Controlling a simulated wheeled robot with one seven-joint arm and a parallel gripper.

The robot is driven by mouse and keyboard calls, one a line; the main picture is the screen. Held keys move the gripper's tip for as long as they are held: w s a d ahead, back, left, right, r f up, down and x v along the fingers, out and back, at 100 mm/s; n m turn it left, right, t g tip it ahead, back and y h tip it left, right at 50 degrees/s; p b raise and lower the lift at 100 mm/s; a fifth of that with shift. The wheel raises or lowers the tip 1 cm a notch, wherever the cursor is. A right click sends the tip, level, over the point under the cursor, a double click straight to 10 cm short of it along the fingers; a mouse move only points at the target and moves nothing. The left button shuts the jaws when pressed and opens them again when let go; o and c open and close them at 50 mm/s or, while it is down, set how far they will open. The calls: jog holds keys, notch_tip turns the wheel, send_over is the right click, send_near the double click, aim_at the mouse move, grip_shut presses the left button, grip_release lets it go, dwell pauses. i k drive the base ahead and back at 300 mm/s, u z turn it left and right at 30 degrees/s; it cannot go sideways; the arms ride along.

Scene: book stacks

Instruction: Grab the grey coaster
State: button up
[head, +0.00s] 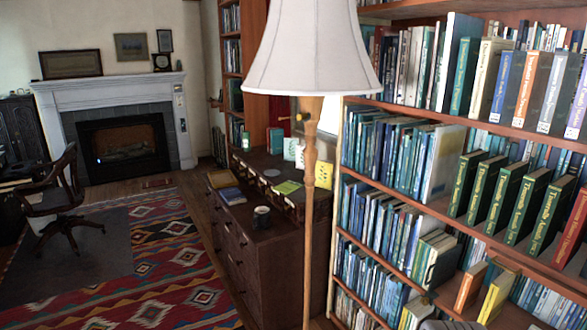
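A small flat greyish disc (272,172) lies on the dark wooden dresser (238,262), left of the green-yellow card. It may be the grey coaster, but it is too small to be sure. A dark mug (262,217) stands near the dresser's front right corner; I cannot tell whether anything is under it. My gripper's fingers do not show. A pale grey shape at the bottom edge, right of centre, may be part of my arm.
A floor lamp with a white shade (313,50) stands in front of the dresser's right side. A full bookcase (470,225) fills the right. Books (230,194) lie on the dresser. A desk chair (62,205) stands left; the patterned rug (150,262) has open floor room.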

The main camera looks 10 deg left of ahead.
aim_at(270, 172)
jog(key=u, duration=0.95)
jog(key=i, duration=1.2)
jog(key=u, duration=1.2)
jog(key=i, duration=2.2)
jog(key=z, duration=0.35)
jog(key=i, duration=1.15)
jog(key=z, duration=1.7)
jog(key=i, duration=0.9)
jog(key=z, duration=0.75)
jog(key=i, duration=0.4)
jog(key=u, duration=0.1)
